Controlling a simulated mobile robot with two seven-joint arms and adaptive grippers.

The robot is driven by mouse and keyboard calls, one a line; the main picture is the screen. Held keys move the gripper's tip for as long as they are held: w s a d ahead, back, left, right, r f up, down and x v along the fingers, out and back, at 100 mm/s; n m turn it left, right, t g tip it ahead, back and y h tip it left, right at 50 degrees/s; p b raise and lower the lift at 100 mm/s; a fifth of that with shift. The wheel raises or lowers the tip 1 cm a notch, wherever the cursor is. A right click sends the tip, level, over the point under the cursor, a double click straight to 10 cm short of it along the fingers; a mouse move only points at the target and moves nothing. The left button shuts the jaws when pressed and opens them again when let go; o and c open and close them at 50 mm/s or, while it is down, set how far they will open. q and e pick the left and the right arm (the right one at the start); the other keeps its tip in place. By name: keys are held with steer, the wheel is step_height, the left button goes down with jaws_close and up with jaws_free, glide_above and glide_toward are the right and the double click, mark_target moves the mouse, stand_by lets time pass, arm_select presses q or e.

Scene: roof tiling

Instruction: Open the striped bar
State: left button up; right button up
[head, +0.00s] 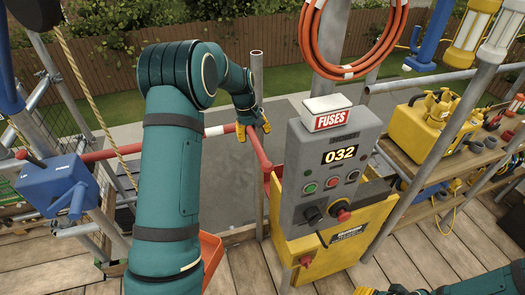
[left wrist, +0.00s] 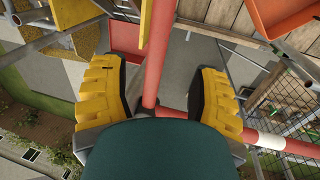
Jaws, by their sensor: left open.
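The striped bar (head: 214,131), red with white bands, runs across the gap behind my left arm in the head view. In the left wrist view its white band (left wrist: 271,141) shows at lower right. A red length of bar (head: 261,150) runs from my left gripper down toward the yellow box. My left gripper (head: 253,130) is open at the bar's right end. In the left wrist view its yellow fingers (left wrist: 157,95) stand on either side of the red bar, with gaps on both sides. The palm hides part of the bar. My right gripper (head: 395,291) is cut off at the bottom edge.
A grey control box (head: 327,165) with a FUSES sign and a 032 display stands right of the gripper. A metal post (head: 257,80) stands near the gripper. A blue winch box (head: 56,185) is at left. A shelf (head: 430,207) with yellow tools is at right.

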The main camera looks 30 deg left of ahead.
mark_target(260, 150)
arm_select(q)
steer(key=f, duration=0.3)
steer(key=w+d+f, duration=0.1)
steer(key=f, duration=0.5)
steer(key=shift+w+d+f, duration=0.15)
steer(key=shift+w+f, duration=0.15)
jaws_close()
